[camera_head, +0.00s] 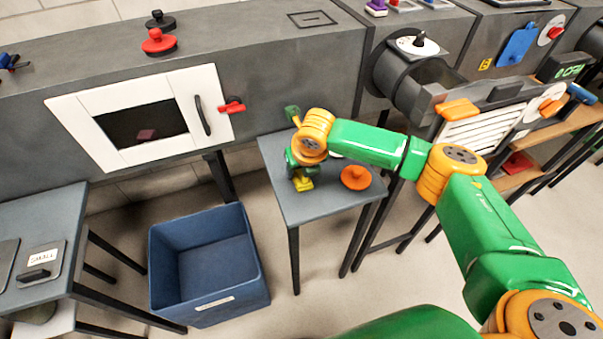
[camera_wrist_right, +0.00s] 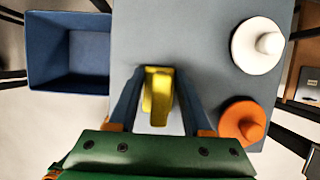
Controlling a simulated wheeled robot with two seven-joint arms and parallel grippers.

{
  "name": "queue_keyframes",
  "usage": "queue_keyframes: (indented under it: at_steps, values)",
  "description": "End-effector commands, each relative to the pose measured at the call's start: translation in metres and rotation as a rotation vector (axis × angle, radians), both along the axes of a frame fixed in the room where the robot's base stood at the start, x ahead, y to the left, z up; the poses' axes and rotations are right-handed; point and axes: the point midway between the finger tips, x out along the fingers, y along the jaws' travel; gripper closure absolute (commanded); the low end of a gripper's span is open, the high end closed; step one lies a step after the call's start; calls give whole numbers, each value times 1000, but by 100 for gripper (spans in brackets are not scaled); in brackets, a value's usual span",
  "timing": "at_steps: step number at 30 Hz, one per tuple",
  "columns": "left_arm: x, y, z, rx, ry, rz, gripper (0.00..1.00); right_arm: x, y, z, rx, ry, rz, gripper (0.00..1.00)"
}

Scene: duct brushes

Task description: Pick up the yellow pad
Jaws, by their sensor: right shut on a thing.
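The yellow pad (camera_head: 303,184) is at the front left part of the small grey table (camera_head: 328,205). In the right wrist view the yellow pad (camera_wrist_right: 158,92) sits between the two fingers. My right gripper (camera_head: 300,174) reaches down over the table and is shut on the yellow pad. It also shows in the right wrist view (camera_wrist_right: 157,100). Whether the pad touches the tabletop is hard to tell. My left gripper is not in view.
An orange knobbed disc (camera_head: 355,178) stands right of the pad, with a white knobbed disc (camera_wrist_right: 258,46) behind it. A blue bin (camera_head: 208,268) stands on the floor left of the table. The grey duct with a white-framed door (camera_head: 208,85) runs behind.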

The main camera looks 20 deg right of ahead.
Motion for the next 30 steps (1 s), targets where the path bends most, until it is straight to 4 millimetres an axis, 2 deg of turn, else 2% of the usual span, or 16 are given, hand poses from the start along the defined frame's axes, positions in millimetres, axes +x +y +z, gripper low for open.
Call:
queue_keyframes:
  at_steps: [5,10,17,21,24,30]
  values:
    - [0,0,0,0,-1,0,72,0,0,6,1,-1,-1,100]
    - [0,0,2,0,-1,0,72,0,1,35,2,-3,1,100]
    - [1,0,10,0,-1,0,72,-34,41,97,1,-6,7,100]
    - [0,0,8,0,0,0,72,-64,74,112,0,-4,9,100]
    - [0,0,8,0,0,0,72,-79,90,121,0,-2,5,100]
    - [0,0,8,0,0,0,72,-92,105,130,0,0,1,100]
